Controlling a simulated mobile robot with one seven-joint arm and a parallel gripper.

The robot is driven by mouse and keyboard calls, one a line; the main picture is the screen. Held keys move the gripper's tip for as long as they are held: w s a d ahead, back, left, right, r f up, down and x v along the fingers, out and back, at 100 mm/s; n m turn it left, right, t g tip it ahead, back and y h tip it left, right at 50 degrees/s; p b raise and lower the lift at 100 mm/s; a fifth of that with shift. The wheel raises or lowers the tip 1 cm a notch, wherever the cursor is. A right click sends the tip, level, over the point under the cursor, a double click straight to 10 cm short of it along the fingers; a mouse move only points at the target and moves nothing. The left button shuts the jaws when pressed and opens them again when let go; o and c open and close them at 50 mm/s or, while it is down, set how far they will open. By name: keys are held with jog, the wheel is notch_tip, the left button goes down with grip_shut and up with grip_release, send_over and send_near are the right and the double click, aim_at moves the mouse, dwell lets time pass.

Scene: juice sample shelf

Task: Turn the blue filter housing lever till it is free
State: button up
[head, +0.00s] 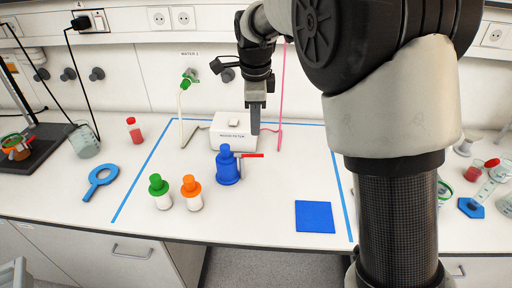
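The blue filter housing (228,168) stands upright on the white bench, inside the blue tape outline. Its thin red lever (252,155) sticks out to the right from near the top of the body, roughly level. My gripper (255,130) points down behind and above the lever, in front of the right side of the white labelled box. A gap shows between the fingertips and the lever in this view. The fingers are seen edge-on, so I cannot tell whether they are open or shut. Nothing is visible hanging from them.
The white filter box (222,138) stands behind the housing. A green-capped bottle (160,196) and an orange-capped bottle (193,198) stand front left. A blue square mat (314,217) lies front right. A pink upright line (281,95) rises behind my gripper.

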aim_at(249, 156)
notch_tip(249, 156, down, 12)
jog(key=w, duration=0.2)
jog(key=shift+w+f, duration=0.25)
grip_shut()
dwell(1.3)
